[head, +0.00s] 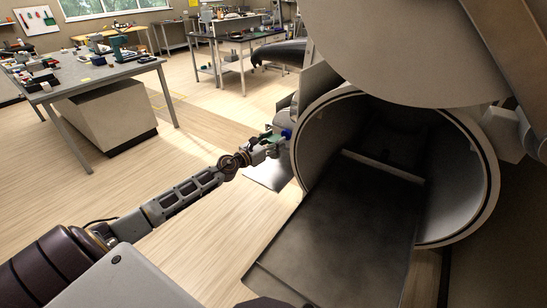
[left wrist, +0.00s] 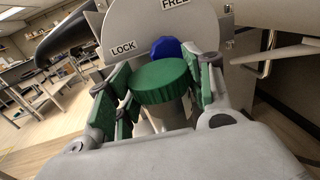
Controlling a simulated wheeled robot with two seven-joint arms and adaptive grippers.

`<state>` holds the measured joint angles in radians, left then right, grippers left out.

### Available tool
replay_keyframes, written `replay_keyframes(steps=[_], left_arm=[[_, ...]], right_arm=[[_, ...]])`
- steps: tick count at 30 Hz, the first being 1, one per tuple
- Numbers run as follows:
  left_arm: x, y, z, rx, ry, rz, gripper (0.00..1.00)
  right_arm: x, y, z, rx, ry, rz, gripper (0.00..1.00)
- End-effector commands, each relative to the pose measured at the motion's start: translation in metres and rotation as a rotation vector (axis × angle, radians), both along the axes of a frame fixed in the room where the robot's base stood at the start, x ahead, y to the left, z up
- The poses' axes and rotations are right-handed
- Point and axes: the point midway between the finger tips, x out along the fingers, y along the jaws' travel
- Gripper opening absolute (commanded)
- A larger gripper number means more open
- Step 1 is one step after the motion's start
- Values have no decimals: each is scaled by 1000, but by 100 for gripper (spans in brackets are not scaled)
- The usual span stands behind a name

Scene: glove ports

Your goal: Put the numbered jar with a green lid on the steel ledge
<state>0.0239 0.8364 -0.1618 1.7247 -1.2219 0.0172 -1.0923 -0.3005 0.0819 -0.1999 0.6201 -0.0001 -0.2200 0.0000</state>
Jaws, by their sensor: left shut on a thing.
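My left gripper (head: 272,141) is stretched out to the left side of the round port opening. In the left wrist view its green-padded fingers (left wrist: 158,100) are shut around a jar with a ribbed green lid (left wrist: 166,82). The jar's body is mostly hidden below the lid and no number is readable. A broad dark metal slab (head: 345,230) runs out of the round port. A small flat grey plate (head: 268,172) lies below the gripper. I cannot tell which of these is the steel ledge. My right gripper is not in view.
A blue knob (left wrist: 167,46) sits just beyond the lid, on a round plate (left wrist: 210,25) marked LOCK and FREE. The port's thick rim (head: 299,150) is close to the right of my gripper. A cluttered workbench (head: 85,75) stands far left; open floor lies between.

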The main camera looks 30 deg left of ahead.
Motion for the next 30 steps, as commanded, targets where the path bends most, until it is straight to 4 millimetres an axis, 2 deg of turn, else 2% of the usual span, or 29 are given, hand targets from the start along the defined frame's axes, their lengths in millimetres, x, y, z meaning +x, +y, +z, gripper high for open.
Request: replay_keyframes(steps=[1, 6, 22, 30], left_arm=[[0, 0, -7, -3, 0, 2, 26], [0, 1, -18, -2, -1, 2, 26], [0, 0, -21, 0, -1, 1, 26], [0, 0, -38, -2, -1, 2, 26]], right_arm=[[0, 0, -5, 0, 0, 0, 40], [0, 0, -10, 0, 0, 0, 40], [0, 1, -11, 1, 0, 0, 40], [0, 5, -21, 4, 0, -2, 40]])
